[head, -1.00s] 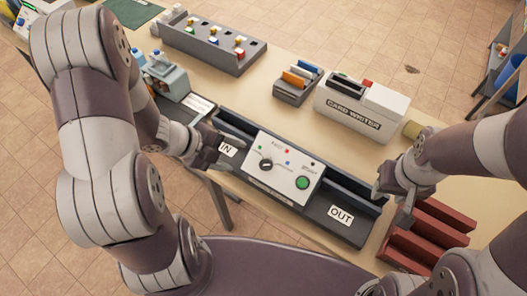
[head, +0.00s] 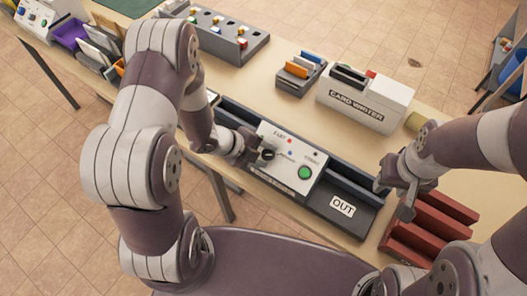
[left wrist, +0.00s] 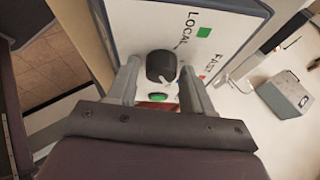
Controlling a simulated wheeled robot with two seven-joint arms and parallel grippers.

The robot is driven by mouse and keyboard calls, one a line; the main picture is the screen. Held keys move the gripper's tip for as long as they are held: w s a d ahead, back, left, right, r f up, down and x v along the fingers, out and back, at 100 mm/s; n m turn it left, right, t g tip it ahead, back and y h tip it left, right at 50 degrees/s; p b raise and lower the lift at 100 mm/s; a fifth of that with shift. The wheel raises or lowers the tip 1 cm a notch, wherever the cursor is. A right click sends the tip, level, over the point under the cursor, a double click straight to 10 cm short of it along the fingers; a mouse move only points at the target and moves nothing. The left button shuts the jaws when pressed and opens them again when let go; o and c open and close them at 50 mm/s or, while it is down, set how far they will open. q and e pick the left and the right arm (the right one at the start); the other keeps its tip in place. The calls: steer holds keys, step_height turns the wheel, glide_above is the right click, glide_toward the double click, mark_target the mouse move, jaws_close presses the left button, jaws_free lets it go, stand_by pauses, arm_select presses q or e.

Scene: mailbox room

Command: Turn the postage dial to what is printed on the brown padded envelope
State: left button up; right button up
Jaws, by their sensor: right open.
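The postage dial is a black round knob with a white mark (left wrist: 160,66) on a white panel (left wrist: 145,25) in the left wrist view. The panel bears a green square labelled LOCAL and a red one labelled FAST. The knob's exact setting is hard to read. In the head view the dial (head: 268,155) is partly covered by my left gripper (head: 260,150). That gripper (left wrist: 160,78) is open, its fingers on either side of the knob, with no clear contact. My right gripper (head: 398,193) is open and empty by the OUT tray (head: 325,211). I cannot identify the brown padded envelope.
A green button (head: 305,173) sits on the panel beside the dial. A red slotted rack (head: 430,225) stands at the right. A card writer (head: 365,102), a card holder (head: 300,72) and a grey key tray (head: 225,45) stand behind. Envelopes (head: 95,45) stand at the far left.

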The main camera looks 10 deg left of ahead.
arm_select(q)
steer(key=shift+r, duration=0.1)
steer(key=c, duration=0.6)
